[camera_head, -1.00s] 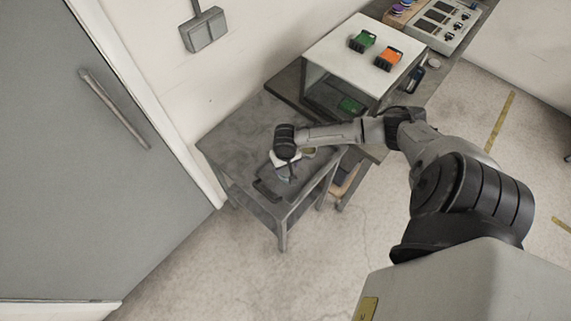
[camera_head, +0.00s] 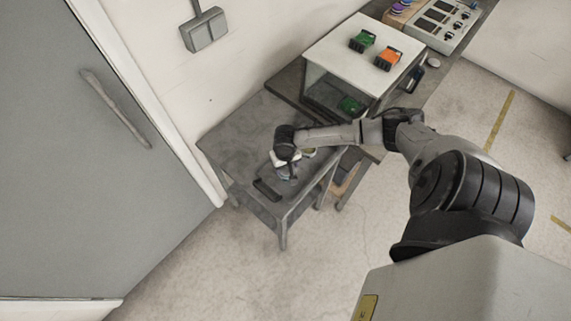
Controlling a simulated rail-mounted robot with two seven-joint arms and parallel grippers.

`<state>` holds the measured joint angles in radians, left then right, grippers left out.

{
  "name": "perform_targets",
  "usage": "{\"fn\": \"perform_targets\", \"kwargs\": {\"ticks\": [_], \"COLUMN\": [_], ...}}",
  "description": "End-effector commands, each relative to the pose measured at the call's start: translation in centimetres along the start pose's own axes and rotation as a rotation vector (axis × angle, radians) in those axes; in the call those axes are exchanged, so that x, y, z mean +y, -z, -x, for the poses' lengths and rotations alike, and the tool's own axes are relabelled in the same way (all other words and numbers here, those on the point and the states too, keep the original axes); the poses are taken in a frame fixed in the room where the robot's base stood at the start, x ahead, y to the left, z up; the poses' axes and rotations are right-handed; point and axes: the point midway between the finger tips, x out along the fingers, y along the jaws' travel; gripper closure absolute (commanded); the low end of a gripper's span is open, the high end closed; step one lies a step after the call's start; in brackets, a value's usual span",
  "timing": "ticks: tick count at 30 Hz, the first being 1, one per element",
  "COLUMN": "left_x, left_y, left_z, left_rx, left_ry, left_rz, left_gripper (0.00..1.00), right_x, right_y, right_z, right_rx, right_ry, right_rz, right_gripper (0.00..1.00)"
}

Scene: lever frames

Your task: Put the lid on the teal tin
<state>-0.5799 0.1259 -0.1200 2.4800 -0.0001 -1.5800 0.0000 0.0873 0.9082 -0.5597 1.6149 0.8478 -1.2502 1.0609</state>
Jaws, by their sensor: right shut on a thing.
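My right gripper (camera_head: 289,174) points down over the small grey table, near its right side. It is shut, and what it holds is small and mostly hidden by the hand; it appears to be the lid. A small bluish patch (camera_head: 284,177) shows right under the fingers and may be part of the teal tin. I cannot tell whether lid and tin touch. My left gripper is not in view.
A dark flat block (camera_head: 267,190) lies on the grey table (camera_head: 235,145), left of the gripper. A white-topped case (camera_head: 345,45) with green and orange blocks stands beyond. The table's left part is clear.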

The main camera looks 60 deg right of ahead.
Motion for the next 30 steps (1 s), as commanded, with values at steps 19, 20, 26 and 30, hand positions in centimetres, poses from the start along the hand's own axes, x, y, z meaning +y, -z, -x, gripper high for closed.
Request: {"fn": "perform_targets", "kwargs": {"ticks": [19, 20, 26, 30], "left_x": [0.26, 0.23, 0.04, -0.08], "left_y": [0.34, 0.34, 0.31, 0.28], "left_z": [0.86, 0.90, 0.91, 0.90], "left_rx": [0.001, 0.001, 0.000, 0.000], "left_ry": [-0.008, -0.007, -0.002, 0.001], "left_rz": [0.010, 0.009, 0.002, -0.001], "left_gripper": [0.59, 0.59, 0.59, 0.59], "right_x": [-0.04, -0.03, 0.00, -0.01], "right_y": [-0.05, -0.05, -0.03, -0.03], "right_z": [-0.08, -0.11, -0.25, -0.25], "right_rx": [-0.002, -0.002, -0.001, -0.001], "right_ry": [0.001, 0.000, 0.000, 0.000], "right_rz": [-0.001, -0.001, -0.001, -0.001], "right_gripper": [0.59, 0.59, 0.59, 0.59]}}
